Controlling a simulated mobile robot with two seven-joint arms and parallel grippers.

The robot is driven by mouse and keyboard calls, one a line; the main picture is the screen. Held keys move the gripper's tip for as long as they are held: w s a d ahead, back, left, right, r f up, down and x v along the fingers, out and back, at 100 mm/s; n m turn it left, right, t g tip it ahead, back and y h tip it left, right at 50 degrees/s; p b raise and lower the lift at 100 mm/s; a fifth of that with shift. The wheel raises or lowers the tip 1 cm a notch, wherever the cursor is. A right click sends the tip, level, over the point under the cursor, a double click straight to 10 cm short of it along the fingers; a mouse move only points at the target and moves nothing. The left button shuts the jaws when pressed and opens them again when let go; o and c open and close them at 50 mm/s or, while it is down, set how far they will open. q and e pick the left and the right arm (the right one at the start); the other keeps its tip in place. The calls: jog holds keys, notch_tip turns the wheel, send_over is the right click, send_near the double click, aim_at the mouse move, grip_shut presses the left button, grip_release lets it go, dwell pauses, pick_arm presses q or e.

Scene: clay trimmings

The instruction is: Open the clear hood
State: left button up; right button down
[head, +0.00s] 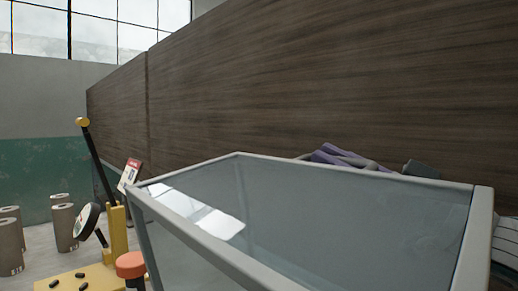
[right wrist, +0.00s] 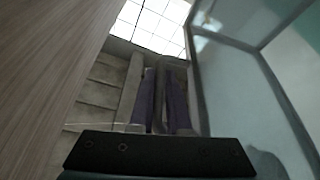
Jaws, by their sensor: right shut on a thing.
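The clear hood (head: 330,210) fills the front of the head view, a see-through box with a light grey frame. It stands tilted, its rim raised toward the wooden wall. My right gripper (head: 340,157) shows behind the hood's far rim, its purple-padded fingers close together. In the right wrist view the gripper (right wrist: 163,105) points away, shut on a grey part between its pads. That part seems to belong to the hood, but the contact is mostly hidden. The hood's pane (right wrist: 235,90) runs along the right of that view. My left gripper is not in view.
A wooden panel wall (head: 300,80) rises close behind the hood and gripper. At left are a yellow lever stand (head: 118,230), an orange-red knob (head: 131,264), a round dial (head: 86,221) and several grey-brown cylinders (head: 63,226). Some pale tabletop is bare between them.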

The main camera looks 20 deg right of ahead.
aim_at(398, 190)
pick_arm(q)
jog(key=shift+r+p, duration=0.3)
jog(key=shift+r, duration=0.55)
pick_arm(e)
jog(key=shift+s+a+r+n, duration=0.2)
jog(key=shift+a+r+n, duration=0.05)
jog(key=shift+a, duration=0.2)
jog(key=shift+s+a+r+n, duration=0.2)
jog(key=shift+a+r+n, duration=0.05)
jog(key=shift+a, duration=0.2)
jog(key=c, duration=0.9)
grip_release()
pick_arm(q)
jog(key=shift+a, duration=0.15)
pick_arm(e)
jog(key=shift+d, duration=0.1)
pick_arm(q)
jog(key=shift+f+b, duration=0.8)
pick_arm(e)
jog(key=shift+v, duration=4.9)
